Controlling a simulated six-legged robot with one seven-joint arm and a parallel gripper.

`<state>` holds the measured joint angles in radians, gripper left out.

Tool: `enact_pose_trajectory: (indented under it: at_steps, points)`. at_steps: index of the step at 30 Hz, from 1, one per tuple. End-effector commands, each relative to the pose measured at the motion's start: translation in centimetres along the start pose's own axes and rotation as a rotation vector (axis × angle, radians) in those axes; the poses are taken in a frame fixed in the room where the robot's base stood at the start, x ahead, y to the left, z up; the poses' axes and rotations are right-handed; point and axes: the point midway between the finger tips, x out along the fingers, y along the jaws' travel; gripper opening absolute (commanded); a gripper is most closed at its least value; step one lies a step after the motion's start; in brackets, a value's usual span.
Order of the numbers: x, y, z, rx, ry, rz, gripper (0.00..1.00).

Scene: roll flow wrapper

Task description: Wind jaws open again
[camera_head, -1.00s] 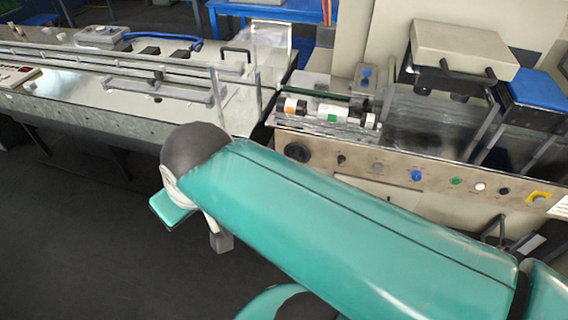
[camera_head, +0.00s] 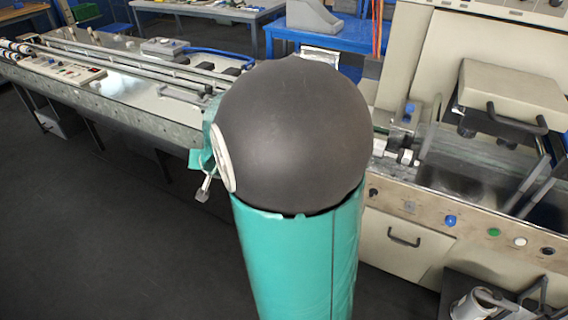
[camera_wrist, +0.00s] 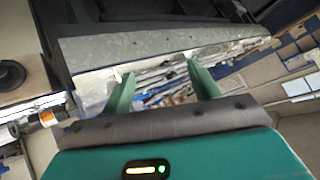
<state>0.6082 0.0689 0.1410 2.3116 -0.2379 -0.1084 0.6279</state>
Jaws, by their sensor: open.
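In the wrist view a round black knob (camera_wrist: 10,75) stands on a pale panel at the left edge. My gripper (camera_wrist: 158,72) is open there. Its two green fingers are spread with nothing between them, and the knob lies well to their left, apart. In the head view my dark arm joint covers the middle of the machine, and the knob is hidden. Only a small part of my gripper (camera_head: 204,188) shows left of that joint. The machine's front panel (camera_head: 425,205) carries blue, green and white buttons. I cannot make out the jaws themselves.
A long conveyor (camera_head: 120,85) runs to the back left. A cream block with a black handle (camera_head: 515,90) sits on the machine at right. A roller with an orange label (camera_wrist: 46,117) is near the knob in the wrist view. Dark floor (camera_head: 90,240) at front left is clear.

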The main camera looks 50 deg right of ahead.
Motion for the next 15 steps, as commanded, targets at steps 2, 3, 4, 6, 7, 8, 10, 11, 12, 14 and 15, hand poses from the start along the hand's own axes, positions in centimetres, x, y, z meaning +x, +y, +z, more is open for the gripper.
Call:
enact_pose_trajectory:
  at_steps: [2, 3, 4, 6, 7, 8, 10, 11, 12, 14, 15]
  points:
    - [3.1, 3.0, -0.4, 0.098, 0.032, -0.005, 0.61]
    - [4.5, 4.4, -0.6, 0.148, 0.051, -0.013, 0.61]
    - [5.4, 5.4, -0.7, 0.186, 0.066, -0.022, 0.61]
    - [7.5, 7.9, -0.8, 0.277, 0.1, -0.044, 0.61]
    - [8.3, 9.0, -0.7, 0.317, 0.115, -0.055, 0.61]
    - [9.1, 10.1, -0.7, 0.358, 0.131, -0.068, 0.61]
    - [10.8, 12.7, -0.4, 0.456, 0.166, -0.098, 0.61]
    - [11.4, 13.9, -0.2, 0.499, 0.182, -0.113, 0.61]
    - [12.2, 15.4, 0.1, 0.557, 0.203, -0.133, 0.61]
    - [13.2, 17.6, 0.7, 0.646, 0.236, -0.167, 0.61]
    - [13.8, 19.1, 1.1, 0.707, 0.261, -0.191, 0.61]
